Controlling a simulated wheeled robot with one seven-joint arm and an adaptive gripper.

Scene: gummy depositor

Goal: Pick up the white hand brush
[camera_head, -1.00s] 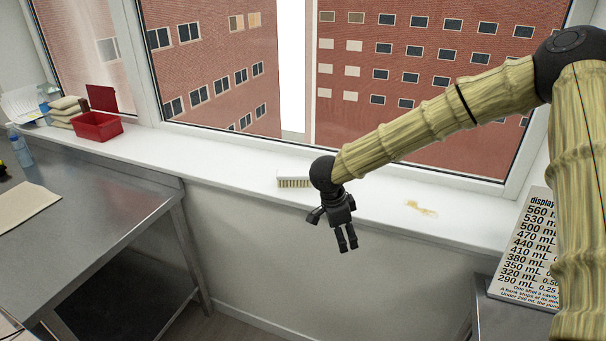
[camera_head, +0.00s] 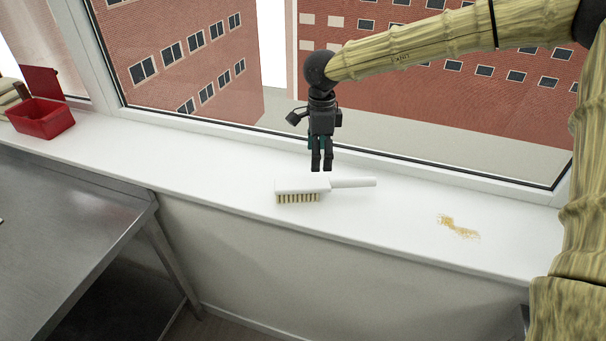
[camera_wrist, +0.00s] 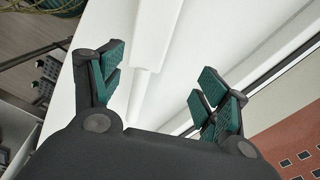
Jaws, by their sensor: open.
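The white hand brush (camera_head: 302,184) lies on the white window sill, its tan bristles facing the front edge and its handle pointing right. My gripper (camera_head: 321,168) points down just behind the brush in the head view, close to where the head meets the handle. In the wrist view my gripper (camera_wrist: 160,88) is open, its green-padded fingers wide apart. The white brush (camera_wrist: 148,45) shows between and beyond them, with the handle running toward the palm. Nothing is held. Whether a finger touches the brush I cannot tell.
The window sill (camera_head: 390,215) is bare around the brush, with the window glass close behind. A tan crumbly spill (camera_head: 458,227) lies to the right. A red open box (camera_head: 42,118) stands at the far left. A steel table (camera_head: 60,225) stands below the sill at left.

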